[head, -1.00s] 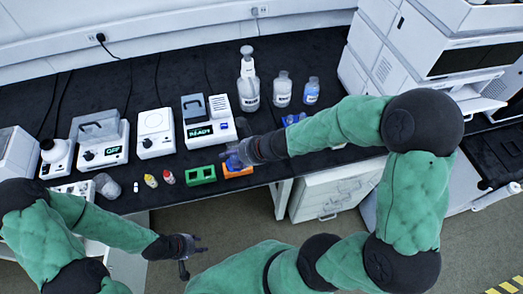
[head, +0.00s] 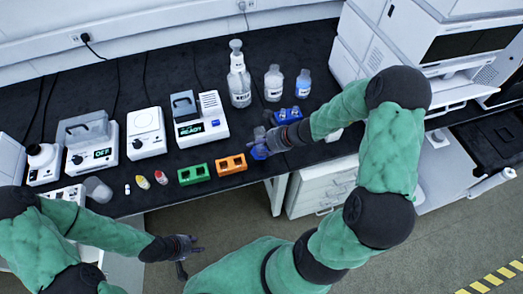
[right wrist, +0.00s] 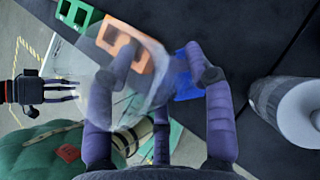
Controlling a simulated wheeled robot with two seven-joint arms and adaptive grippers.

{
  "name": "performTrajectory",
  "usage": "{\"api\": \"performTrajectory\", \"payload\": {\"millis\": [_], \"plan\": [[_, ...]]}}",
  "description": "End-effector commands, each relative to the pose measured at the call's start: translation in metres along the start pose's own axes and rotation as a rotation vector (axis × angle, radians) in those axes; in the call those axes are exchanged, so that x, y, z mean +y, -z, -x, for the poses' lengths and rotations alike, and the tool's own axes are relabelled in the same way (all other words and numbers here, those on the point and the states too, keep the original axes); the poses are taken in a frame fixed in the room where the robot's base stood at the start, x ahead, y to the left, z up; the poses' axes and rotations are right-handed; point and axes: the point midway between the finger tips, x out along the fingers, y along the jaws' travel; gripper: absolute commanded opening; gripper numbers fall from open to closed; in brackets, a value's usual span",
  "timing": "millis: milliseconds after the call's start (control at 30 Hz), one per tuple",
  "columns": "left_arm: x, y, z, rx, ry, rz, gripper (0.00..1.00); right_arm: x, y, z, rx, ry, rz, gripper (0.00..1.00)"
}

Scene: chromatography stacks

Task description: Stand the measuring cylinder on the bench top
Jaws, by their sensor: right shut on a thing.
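The measuring cylinder is clear and blurred in the right wrist view (right wrist: 130,85), lying between the fingers of my right gripper (right wrist: 165,70). In the head view my right gripper (head: 270,140) is shut on it, near the bench's front edge, right of the orange rack. A blue part that looks like the cylinder's foot (head: 259,152) shows beside the fingers; the rest is mostly hidden. The cylinder looks tilted; I cannot tell its clearance from the bench top (head: 235,190). My left gripper (head: 187,257) is open and empty in front of the bench.
The green rack (head: 194,174) and orange rack (head: 231,164) stand left of my right gripper. The blue rack (head: 288,115) and several bottles, including a wash bottle (head: 239,80), stand behind it. A clear beaker (head: 97,190) and instruments occupy the left.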

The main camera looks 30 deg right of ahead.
Motion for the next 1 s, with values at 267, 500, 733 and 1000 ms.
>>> {"api": "performTrajectory", "payload": {"millis": [267,500,733,1000], "plan": [[-0.004,0.001,-0.012,0.0,0.0,0.0,0.4,-0.007,0.023,-0.015,0.0,-0.001,-0.002,0.18],[-0.006,0.001,-0.018,0.0,0.0,0.0,0.4,-0.008,0.032,-0.025,-0.001,0.002,0.001,0.18],[-0.007,0.001,-0.02,0.0,0.0,0.0,0.4,-0.008,0.033,-0.026,-0.001,0.001,0.001,0.18],[-0.007,0.001,-0.02,0.0,0.0,0.0,0.4,-0.008,0.034,-0.027,0.0,0.001,0.0,0.77]]}}
